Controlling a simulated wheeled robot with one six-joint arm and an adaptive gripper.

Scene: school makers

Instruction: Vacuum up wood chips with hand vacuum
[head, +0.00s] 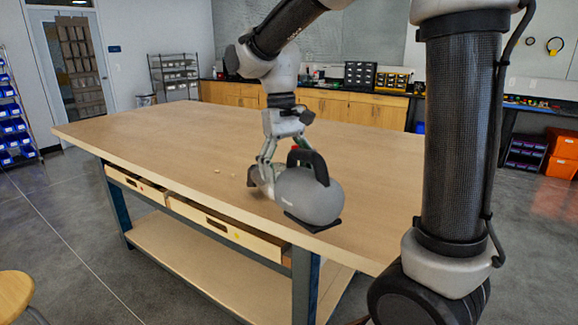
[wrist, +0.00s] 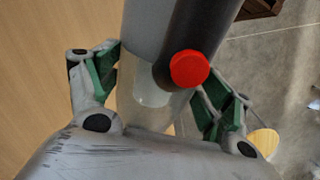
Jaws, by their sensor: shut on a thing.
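The hand vacuum (head: 318,200) is grey with a black handle, and a red button (wrist: 189,68) shows on it in the wrist view. My gripper (head: 270,160) is shut on the hand vacuum, with a green-padded finger on either side of its body in the wrist view. The vacuum is at the near edge of the wooden table; I cannot tell whether it touches the top. Small pale wood chips (head: 218,171) lie on the table to the left of the vacuum. The vacuum and gripper may hide more chips.
The wooden table (head: 150,137) is otherwise clear. Drawers (head: 215,222) sit under its near edge. A stool (head: 14,293) stands at the lower left. A shelf of blue bins (head: 12,125) is at the far left, and cabinets (head: 345,104) line the back.

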